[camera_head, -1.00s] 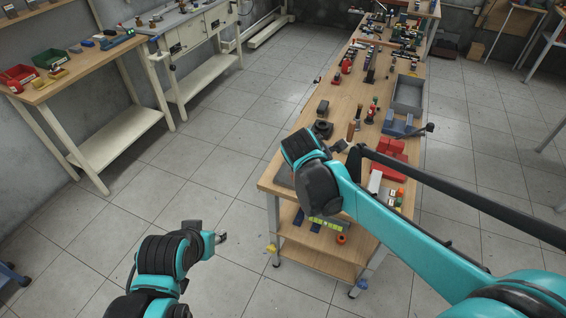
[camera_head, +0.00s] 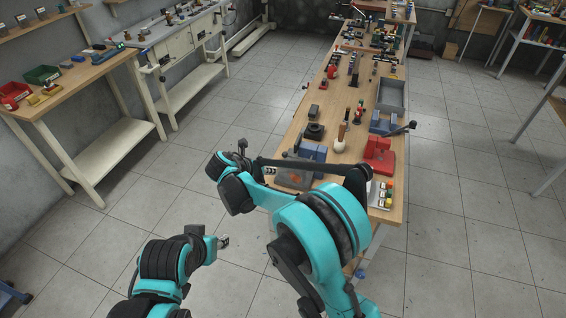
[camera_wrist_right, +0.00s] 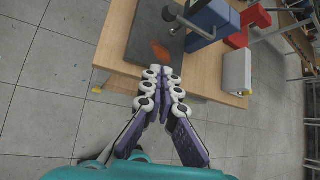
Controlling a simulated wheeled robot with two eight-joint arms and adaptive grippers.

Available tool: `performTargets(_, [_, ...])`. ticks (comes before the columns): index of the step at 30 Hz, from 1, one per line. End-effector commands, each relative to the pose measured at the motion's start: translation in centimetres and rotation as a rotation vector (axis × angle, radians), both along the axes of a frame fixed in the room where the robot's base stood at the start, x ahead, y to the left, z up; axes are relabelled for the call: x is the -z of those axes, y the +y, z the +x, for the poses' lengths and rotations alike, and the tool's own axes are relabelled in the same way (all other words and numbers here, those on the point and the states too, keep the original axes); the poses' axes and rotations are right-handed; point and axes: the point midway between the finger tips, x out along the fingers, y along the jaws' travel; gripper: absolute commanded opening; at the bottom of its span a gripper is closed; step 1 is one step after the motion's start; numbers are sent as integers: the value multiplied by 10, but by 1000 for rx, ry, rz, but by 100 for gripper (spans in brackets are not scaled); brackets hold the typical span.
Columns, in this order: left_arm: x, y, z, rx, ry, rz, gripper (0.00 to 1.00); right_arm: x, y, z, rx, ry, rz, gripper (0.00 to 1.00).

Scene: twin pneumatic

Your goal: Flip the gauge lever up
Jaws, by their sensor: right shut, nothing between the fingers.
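I cannot make out a gauge or its lever for certain in either view. My right gripper (camera_head: 271,170) is at the near left edge of the workbench (camera_head: 287,147). In the right wrist view the right gripper (camera_wrist_right: 163,72) is shut and empty, its fingertips by the near edge of a dark grey plate (camera_wrist_right: 160,30) with an orange patch. A blue block (camera_wrist_right: 211,18) with a dark bar stands beyond the tips, at the right of the plate. My left gripper (camera_head: 222,241) is low over the floor, away from the bench; its fingers are too small to read.
A red block (camera_head: 378,156) and a white box with coloured buttons (camera_head: 381,193) stand on the bench's right side. A blue device with a black handle (camera_head: 404,129) and a grey tray (camera_head: 391,96) are farther back.

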Motion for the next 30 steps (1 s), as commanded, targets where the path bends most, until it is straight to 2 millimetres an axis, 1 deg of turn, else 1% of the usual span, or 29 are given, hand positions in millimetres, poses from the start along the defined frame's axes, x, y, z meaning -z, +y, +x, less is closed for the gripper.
performTargets(5, [1, 0, 0, 0, 0, 0, 40, 2, -2, 2, 2, 0, 1, 0])
performTargets(8, [4, 0, 0, 0, 0, 0, 40, 9, -6, 7, 3, 0, 1, 0])
performTargets(11, [9, 0, 0, 0, 0, 0, 40, 21, -14, 16, 4, -1, 2, 0])
performTargets(21, [30, 0, 0, 0, 0, 0, 40, 71, -47, 57, 5, -1, 3, 0])
performTargets(22, [31, 0, 0, 0, 0, 0, 40, 71, -48, 60, 4, -1, 3, 0])
performTargets(23, [31, 0, 0, 0, 0, 0, 40, 63, -45, 63, 2, -2, 3, 0])
performTargets(25, [32, 0, 0, 0, 0, 0, 40, 53, -43, 68, 2, -1, 3, 0])
performTargets(30, [35, 0, 0, 0, 0, 0, 40, 39, -41, 76, 2, 0, 3, 0])
